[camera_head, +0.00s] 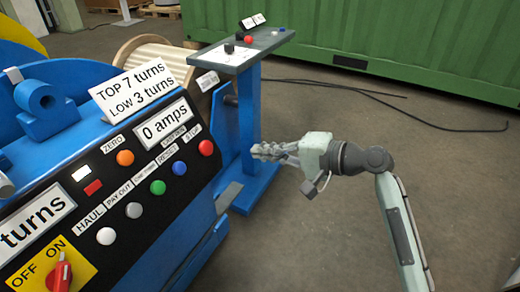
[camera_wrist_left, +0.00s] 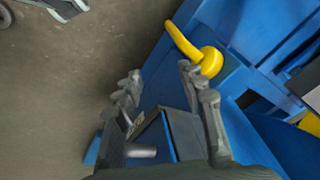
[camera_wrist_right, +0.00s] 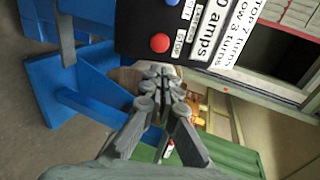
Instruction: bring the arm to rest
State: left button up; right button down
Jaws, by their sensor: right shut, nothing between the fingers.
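My right gripper (camera_head: 260,150) hangs in the air right of the control panel (camera_head: 92,190), its fingers pointing left in the head view. In the right wrist view its fingers (camera_wrist_right: 160,78) are together with nothing between them, and the red STOP button (camera_wrist_right: 159,43) shows past their tips. The STOP button is also in the head view (camera_head: 206,148), apart from the gripper. My left gripper (camera_wrist_left: 161,74) shows only in the left wrist view, fingers apart and empty. Blue machine parts and a yellow handle (camera_wrist_left: 195,48) lie beyond it.
A blue stand (camera_head: 249,120) with a grey top holding small controls is behind the right gripper. A wooden drum (camera_head: 150,55) is behind the panel. A green container (camera_head: 430,45) stands at the back.

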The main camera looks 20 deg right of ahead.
jog(key=s+d+f+n+g+h, duration=0.1)
jog(key=s+f+n+g+h, duration=0.15)
jog(key=f, duration=0.75)
jog(key=s+d+f+n+g+h, duration=0.1)
jog(key=s+f+n+g+h, duration=0.15)
jog(key=f, duration=0.65)
jog(key=s+d+f+n+g+h, duration=0.1)
jog(key=s+d+f+n+h, duration=0.1)
jog(key=s+f, duration=0.5)
jog(key=s+d+f+n+g+h, duration=0.1)
jog(key=s+f+n+g+h, duration=0.1)
jog(key=s+f+n, duration=0.3)
jog(key=s+f, duration=0.3)
jog(key=f, duration=0.1)
jog(key=shift+s+d+f+h, duration=0.15)
jog(key=shift+d+h, duration=0.25)
